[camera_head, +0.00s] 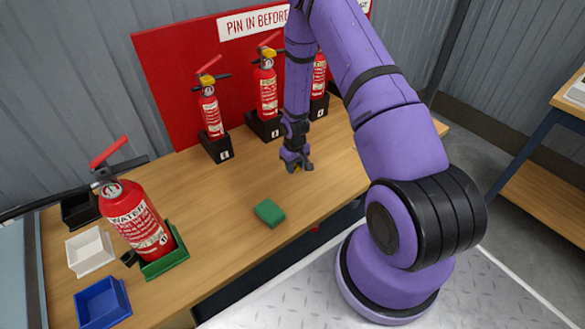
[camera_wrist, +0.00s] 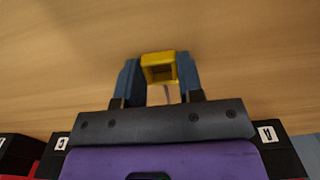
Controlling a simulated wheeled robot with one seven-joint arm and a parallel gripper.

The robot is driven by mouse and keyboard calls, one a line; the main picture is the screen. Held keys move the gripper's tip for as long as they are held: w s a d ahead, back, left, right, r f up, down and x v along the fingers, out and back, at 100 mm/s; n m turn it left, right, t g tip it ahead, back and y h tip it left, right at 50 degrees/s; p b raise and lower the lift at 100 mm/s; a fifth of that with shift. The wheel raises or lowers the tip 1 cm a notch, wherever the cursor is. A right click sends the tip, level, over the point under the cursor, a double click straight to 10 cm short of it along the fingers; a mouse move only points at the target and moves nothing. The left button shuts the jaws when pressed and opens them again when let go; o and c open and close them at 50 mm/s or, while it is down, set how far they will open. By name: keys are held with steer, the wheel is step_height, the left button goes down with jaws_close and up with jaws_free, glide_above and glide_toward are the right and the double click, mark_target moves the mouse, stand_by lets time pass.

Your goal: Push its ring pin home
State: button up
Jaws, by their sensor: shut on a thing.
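My gripper (camera_head: 297,166) is shut on a yellow ring pin, over the bare middle of the table. In the wrist view the yellow ring pin (camera_wrist: 158,66) sits between the two blue-grey fingers of my gripper (camera_wrist: 159,74), with a thin pale shank below its square head. A red extinguisher marked WATER (camera_head: 137,218) leans in a green cradle (camera_head: 165,257) at the left, well apart from my gripper. Its head, with red lever and black nozzle, shows no yellow pin from here; the pin hole is too small to make out.
Several red extinguishers, such as the one at the left (camera_head: 211,115), stand in black numbered holders at the back; two show yellow pins. White (camera_head: 90,251), blue (camera_head: 103,302) and black (camera_head: 80,208) bins stand at the left.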

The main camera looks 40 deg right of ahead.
steer(key=shift+r, duration=0.1)
steer(key=shift+r, duration=1.4)
